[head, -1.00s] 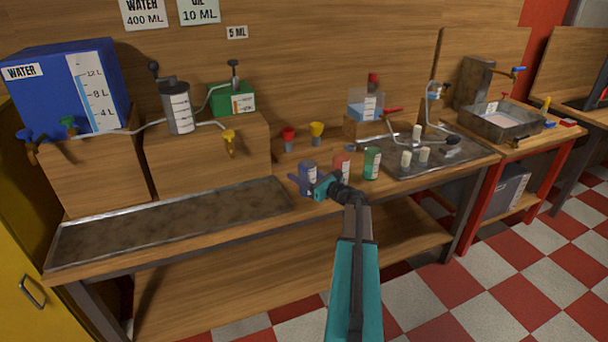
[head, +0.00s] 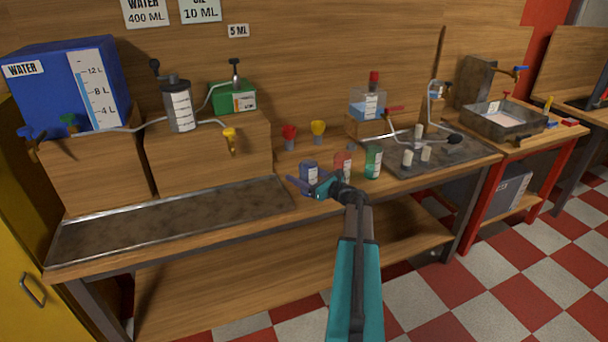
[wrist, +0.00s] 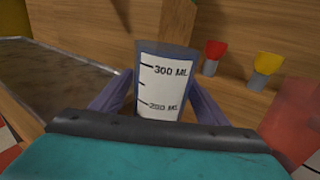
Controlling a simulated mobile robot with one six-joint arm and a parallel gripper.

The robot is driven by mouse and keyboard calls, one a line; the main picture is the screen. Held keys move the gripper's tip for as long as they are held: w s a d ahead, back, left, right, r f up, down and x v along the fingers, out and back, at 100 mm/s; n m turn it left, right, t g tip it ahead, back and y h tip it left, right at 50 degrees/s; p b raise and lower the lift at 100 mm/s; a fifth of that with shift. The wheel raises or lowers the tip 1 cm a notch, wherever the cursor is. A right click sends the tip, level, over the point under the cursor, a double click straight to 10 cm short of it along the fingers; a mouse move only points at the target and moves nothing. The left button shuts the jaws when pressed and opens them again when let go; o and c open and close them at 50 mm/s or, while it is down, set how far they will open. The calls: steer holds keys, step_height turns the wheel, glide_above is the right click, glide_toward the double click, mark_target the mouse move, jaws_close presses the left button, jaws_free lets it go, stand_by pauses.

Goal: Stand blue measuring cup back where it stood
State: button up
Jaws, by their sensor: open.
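The blue measuring cup (head: 309,170) stands upright on the wooden workbench, just right of the long metal tray. It has a white scale label; the wrist view shows the cup (wrist: 165,82) upright with 300 ML and 200 ML marks. My gripper (head: 306,186) is open at the near side of the cup. In the wrist view my gripper (wrist: 160,100) has one finger on each side of the cup, with small gaps showing. The cup's base is hidden behind my gripper.
A red cup (head: 342,165) and a green cup (head: 373,162) stand close on the right. Red (head: 289,135) and yellow (head: 318,132) funnels are behind. The long tray (head: 170,222) lies left. Another tray (head: 455,150) with white pieces lies right.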

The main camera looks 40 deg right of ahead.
steer(key=s+b, duration=0.1)
steer(key=s, duration=0.3)
steer(key=s+b, duration=0.1)
steer(key=s, duration=0.4)
steer(key=s+d+b, duration=0.1)
steer(key=s, duration=0.3)
steer(key=shift+s+r, duration=0.1)
steer(key=shift+s, duration=0.25)
